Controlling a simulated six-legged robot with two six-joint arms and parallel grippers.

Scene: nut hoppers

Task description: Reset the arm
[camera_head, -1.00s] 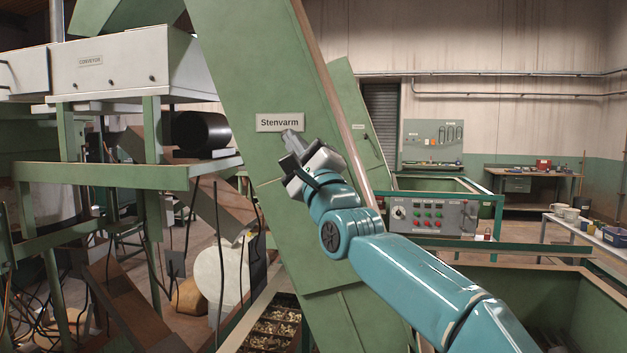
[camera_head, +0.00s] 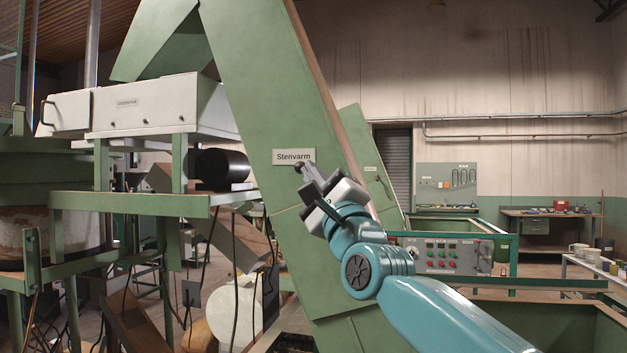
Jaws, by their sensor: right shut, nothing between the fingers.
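My right arm is teal and comes in from the lower right. My right gripper (camera_head: 306,172) is shut and empty. Its fingertips lie just below the white "Stenvarm" sign (camera_head: 294,157) on the green slanted hopper chute (camera_head: 250,95) in the picture. I cannot tell whether the fingertips touch the chute. My left gripper is not in view.
A control panel (camera_head: 446,256) with red and green buttons stands right of the arm. A green open bin (camera_head: 540,312) is at the lower right. At left are a white conveyor housing (camera_head: 165,108) and a black roller (camera_head: 222,166). A workbench (camera_head: 552,224) stands far back.

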